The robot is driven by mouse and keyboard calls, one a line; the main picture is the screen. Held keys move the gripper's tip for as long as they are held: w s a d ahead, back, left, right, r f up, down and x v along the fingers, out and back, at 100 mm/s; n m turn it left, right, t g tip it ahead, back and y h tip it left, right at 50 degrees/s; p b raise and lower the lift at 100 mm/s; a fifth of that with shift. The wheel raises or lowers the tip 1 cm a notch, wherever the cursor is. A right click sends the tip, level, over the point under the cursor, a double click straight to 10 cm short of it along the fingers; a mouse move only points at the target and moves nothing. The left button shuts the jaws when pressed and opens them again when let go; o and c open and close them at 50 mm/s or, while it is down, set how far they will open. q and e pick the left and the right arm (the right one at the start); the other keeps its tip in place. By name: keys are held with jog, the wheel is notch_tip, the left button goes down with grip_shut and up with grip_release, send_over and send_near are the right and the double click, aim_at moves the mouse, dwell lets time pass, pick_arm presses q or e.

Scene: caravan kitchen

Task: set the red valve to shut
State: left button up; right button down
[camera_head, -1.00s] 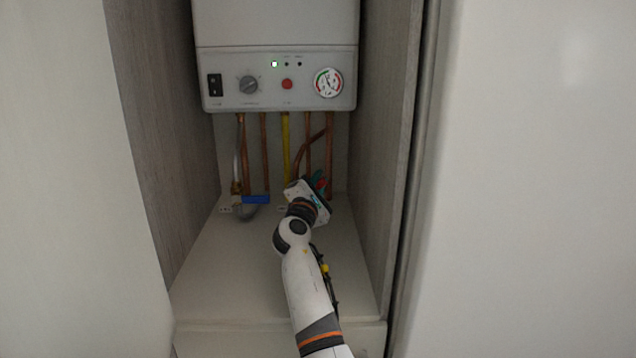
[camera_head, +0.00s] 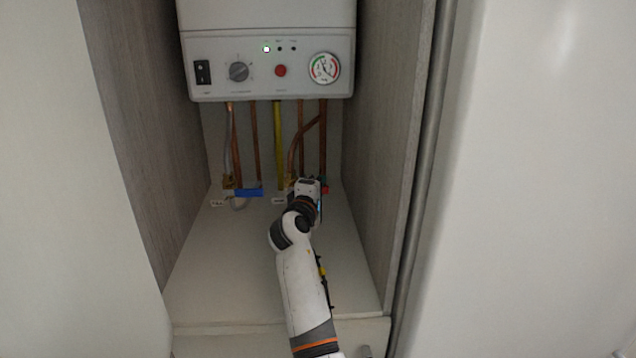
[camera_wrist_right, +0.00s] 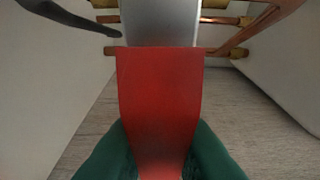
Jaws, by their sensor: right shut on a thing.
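The red valve shows in the head view as a small red bit (camera_head: 326,190) at the foot of the right copper pipes, mostly hidden behind my right gripper (camera_head: 309,186). In the right wrist view the red valve's flat lever (camera_wrist_right: 160,95) fills the middle, with a grey piece beyond its far end. The green fingertips of my right gripper (camera_wrist_right: 160,150) close on the lever from both sides. The valve's body and its exact setting cannot be made out. My left gripper is not in view.
A blue lever (camera_head: 248,192) sits on the pipes to the left, and a yellow pipe (camera_head: 278,140) runs between. The boiler (camera_head: 270,65) hangs above. Cabinet walls close in on the left and right (camera_head: 385,150). The shelf (camera_head: 220,270) is bare in front.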

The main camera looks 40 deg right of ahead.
jog(key=shift+f, duration=0.15)
dwell(0.3)
jog(key=c, duration=1.4)
grip_release()
jog(key=shift+o, duration=0.2)
jog(key=v, duration=0.7)
jog(key=shift+a+b, duration=0.25)
jog(key=shift+b, duration=0.1)
jog(key=shift+s, duration=0.15)
